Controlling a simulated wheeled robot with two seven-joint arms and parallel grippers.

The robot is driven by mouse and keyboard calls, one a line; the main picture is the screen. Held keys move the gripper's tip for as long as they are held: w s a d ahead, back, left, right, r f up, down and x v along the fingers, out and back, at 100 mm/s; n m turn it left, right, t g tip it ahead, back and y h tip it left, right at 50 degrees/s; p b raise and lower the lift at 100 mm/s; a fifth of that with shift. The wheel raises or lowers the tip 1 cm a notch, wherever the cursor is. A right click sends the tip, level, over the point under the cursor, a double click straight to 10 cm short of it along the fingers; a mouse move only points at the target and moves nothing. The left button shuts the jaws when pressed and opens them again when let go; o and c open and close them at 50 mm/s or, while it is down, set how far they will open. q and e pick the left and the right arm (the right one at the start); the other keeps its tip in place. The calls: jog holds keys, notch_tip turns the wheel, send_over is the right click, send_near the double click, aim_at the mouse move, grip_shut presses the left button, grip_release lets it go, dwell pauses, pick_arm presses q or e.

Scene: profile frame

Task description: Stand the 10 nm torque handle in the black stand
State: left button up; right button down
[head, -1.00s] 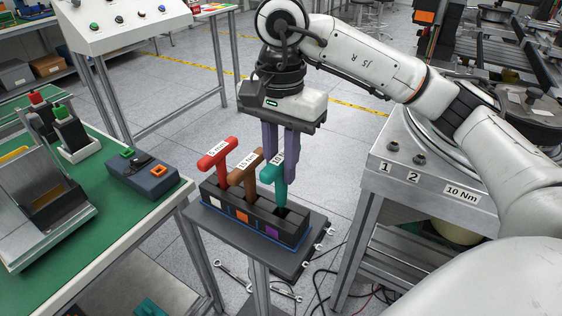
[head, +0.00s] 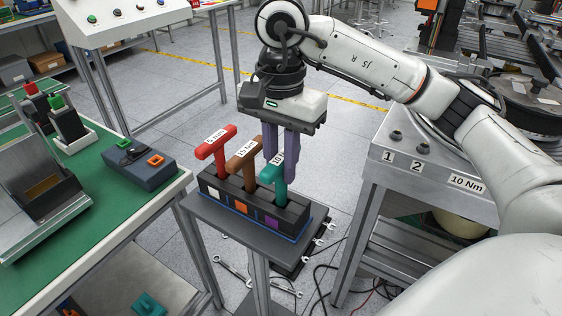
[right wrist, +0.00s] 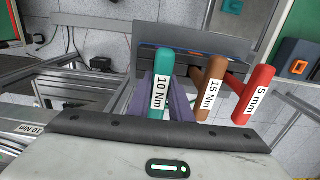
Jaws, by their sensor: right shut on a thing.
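The teal 10 Nm torque handle (head: 280,190) is upright, its label showing in the right wrist view (right wrist: 160,95). My right gripper (head: 281,160) is shut on its top, with the purple fingers pointing down. The black stand (head: 256,217) is on a small grey table. The teal handle's lower end is at the stand's right slot, above the purple square, and looks to be inside it; its depth is hidden. A red 5 mm handle (head: 213,148) and a brown 15 Nm handle (head: 242,165) stand in the other slots. My left gripper is out of view.
The brown handle is close beside my right gripper's fingers. The small grey table (head: 212,228) has a narrow free edge. A green-topped bench (head: 120,205) with a blue-grey box (head: 142,166) is at left. A metal bench (head: 435,190) marked 10 Nm is at right.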

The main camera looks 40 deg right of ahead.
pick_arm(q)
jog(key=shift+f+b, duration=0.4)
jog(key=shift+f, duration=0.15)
pick_arm(e)
jog(key=shift+f, duration=0.6)
jog(key=c, duration=1.5)
grip_release()
jog(key=shift+c, duration=0.2)
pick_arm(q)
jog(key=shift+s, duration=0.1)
pick_arm(e)
jog(key=shift+r, duration=0.7)
notch_tip(320, 180, up, 9)
jog(key=p, duration=0.3)
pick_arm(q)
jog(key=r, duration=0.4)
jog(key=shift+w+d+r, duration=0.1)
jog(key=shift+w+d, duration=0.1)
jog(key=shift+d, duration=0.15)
pick_arm(e)
jog(key=shift+s, duration=0.1)
